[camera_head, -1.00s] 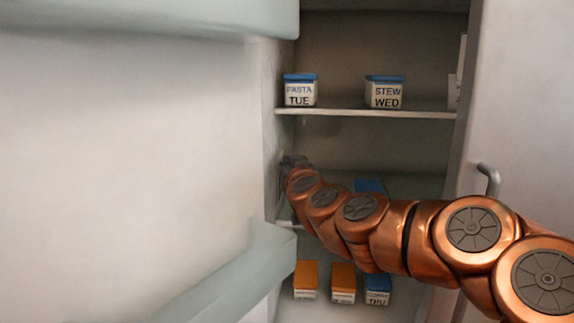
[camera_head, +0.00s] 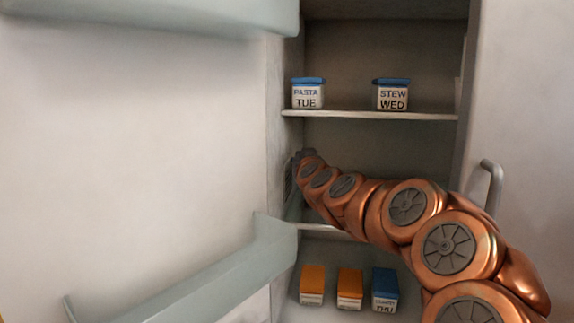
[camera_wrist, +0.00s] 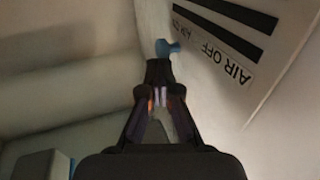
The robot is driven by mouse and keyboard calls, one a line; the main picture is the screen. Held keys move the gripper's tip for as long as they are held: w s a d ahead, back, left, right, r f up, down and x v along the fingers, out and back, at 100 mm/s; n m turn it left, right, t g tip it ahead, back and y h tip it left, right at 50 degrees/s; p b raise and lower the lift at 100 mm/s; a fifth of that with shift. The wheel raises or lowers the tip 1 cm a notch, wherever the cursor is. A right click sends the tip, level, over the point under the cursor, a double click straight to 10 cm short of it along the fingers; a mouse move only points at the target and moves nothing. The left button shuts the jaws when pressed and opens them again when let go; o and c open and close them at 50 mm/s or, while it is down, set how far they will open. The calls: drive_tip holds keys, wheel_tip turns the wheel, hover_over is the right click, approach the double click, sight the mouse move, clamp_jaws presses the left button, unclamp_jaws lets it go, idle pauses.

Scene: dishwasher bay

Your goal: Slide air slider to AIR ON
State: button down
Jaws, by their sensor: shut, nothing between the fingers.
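In the wrist view a small blue slider knob (camera_wrist: 167,47) sticks out from a pale panel with dark stripes. An "AIR OFF" label (camera_wrist: 225,65), seen upside down, lies to its right. A second label (camera_wrist: 186,28) beside the knob is only partly readable. My gripper (camera_wrist: 159,72) is shut and empty, its tips just short of the knob; I cannot tell whether they touch it. In the head view my gripper (camera_head: 305,155) is at the left inner wall of the cabinet, between two shelves. There the knob and panel are not discernible.
The upper shelf (camera_head: 350,114) holds a PASTA TUE box (camera_head: 307,95) and a STEW WED box (camera_head: 391,96). Two orange-lidded boxes (camera_head: 312,285) (camera_head: 349,289) and a blue-lidded THU box (camera_head: 385,290) stand below. The open door (camera_head: 130,150) with ledges fills the left; a handle (camera_head: 491,185) is right.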

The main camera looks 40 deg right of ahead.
drive_tip(key=shift+r, duration=0.15)
idle(0.3)
drive_tip(key=r+v, duration=0.2)
drive_tip(key=v, duration=1.1)
drive_tip(key=shift+r, duration=0.3)
